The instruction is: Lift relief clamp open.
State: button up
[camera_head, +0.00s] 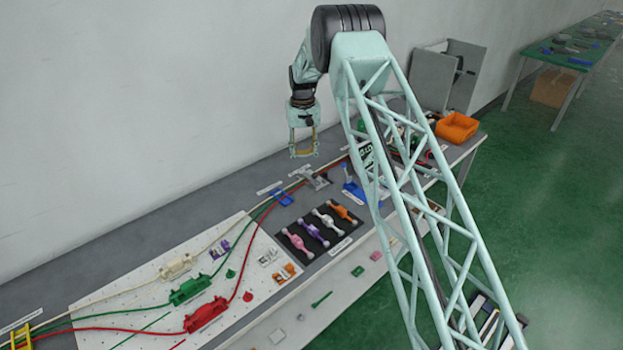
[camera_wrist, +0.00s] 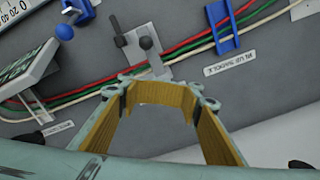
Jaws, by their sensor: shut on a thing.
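My gripper (camera_head: 303,154) hangs above the back of the bench in the head view. In the wrist view, its yellow-brown inner faces (camera_wrist: 150,92) form a loop with bench visible through it. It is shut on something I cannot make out. A grey lever fixture (camera_head: 314,180) with a dark ball knob sits just beyond the fingertips in the wrist view (camera_wrist: 148,62); whether they touch it is unclear. A blue lever fixture (camera_head: 356,192) with a ball is on its right in the head view. Labels are too small to tell which is the relief clamp.
Red, green and cream cables run past the grey fixture and a blue bracket (camera_head: 281,197). A black tray (camera_head: 308,236) holds several coloured pieces. An orange bin (camera_head: 457,127) stands at the far end. A perforated white board (camera_head: 150,300) carries cable blocks.

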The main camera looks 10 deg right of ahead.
jog(key=shift+r, duration=0.1)
notch_tip(320, 180, up, 6)
jog(key=s+d+p, duration=0.1)
jog(key=s, duration=0.1)
jog(key=shift+s+d+p, duration=0.3)
dwell(0.9)
dwell(0.5)
